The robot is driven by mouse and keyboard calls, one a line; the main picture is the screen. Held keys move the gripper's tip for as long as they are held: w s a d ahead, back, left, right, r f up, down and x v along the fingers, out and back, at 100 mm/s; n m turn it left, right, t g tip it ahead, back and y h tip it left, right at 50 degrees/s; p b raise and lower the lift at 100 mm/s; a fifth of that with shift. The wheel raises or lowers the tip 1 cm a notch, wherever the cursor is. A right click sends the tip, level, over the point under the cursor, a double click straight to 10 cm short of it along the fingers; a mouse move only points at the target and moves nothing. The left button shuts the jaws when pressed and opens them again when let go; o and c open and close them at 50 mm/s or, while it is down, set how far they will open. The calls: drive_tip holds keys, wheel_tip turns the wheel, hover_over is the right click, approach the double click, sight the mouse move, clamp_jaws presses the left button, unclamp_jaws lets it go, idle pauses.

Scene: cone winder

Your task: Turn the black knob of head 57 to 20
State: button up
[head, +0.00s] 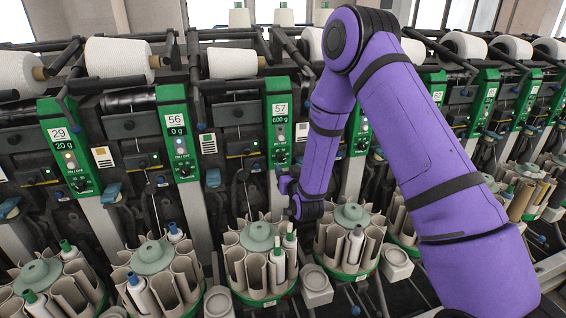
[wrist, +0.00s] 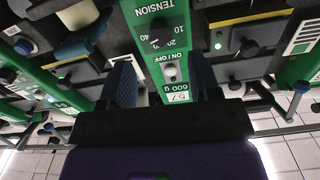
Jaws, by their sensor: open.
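Head 57 is a green panel (head: 280,125) with a white label reading 57 and 600 g. Its black knob (head: 281,158) is low on the panel. In the wrist view, which is upside down, the knob (wrist: 156,41) sits under the word TENSION, with 10 and 20 marked beside it; its exact pointer setting is too small to read. A round pale button (wrist: 170,71) marked ON/OFF lies between the knob and the label. My gripper (wrist: 161,65) is open and empty, its two blue fingers either side of the panel, apart from the knob.
Bobbin carousels (head: 258,235) stand below the panels. White cones (head: 232,63) and black arms line the top.

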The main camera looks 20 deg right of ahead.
sight(282, 160)
drive_tip(key=shift+w, duration=3.1)
drive_tip(key=c, duration=0.9)
